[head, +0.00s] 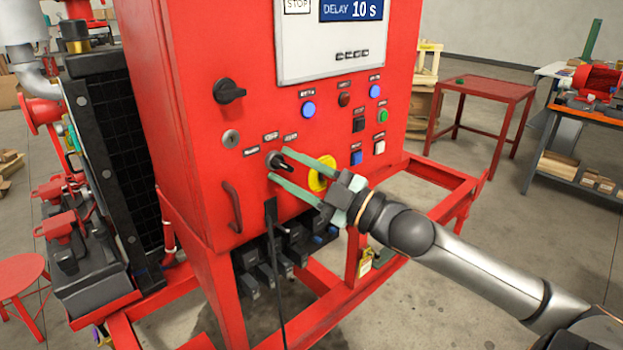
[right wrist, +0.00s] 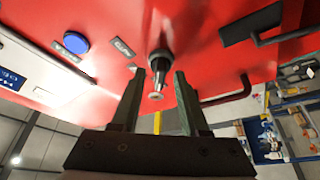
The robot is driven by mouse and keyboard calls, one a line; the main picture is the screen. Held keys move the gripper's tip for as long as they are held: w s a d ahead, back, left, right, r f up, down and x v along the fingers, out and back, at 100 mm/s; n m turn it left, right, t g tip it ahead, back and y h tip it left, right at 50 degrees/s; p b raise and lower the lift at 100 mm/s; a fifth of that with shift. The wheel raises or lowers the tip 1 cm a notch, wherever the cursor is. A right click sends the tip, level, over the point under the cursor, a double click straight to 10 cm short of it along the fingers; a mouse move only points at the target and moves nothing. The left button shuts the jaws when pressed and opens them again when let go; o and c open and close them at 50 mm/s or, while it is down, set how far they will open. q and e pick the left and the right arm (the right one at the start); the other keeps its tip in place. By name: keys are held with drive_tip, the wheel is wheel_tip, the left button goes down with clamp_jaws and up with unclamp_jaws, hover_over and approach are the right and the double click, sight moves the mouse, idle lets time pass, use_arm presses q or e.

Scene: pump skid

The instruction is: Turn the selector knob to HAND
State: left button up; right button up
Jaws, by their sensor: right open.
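The selector knob (head: 280,161) is a small black knob with a pale pointer on the front of the red panel (head: 190,70). Several small dark labels sit around it, too small to read. My right gripper (head: 277,165) is open, with one greenish finger above the knob and one below it. In the right wrist view the knob (right wrist: 159,63) stands out between the two open fingertips (right wrist: 158,76), with a visible gap on either side. I cannot tell which label its pointer faces. My left gripper is not in view.
A yellow round part (head: 322,173) lies just behind my fingers. Lit buttons (head: 308,109) are to the right, a larger black rotary switch (head: 229,91) and a keyhole (head: 231,138) to the upper left. A door handle (head: 232,205) is below left. A red frame (head: 440,200) extends to the right.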

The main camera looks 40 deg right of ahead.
drive_tip(key=shift+b+v, duration=0.3)
drive_tip(key=shift+v, duration=1.05)
drive_tip(key=v, duration=0.9)
drive_tip(key=shift+s+d, duration=0.15)
drive_tip(key=shift+s, duration=0.2)
drive_tip(key=shift+f, duration=0.1)
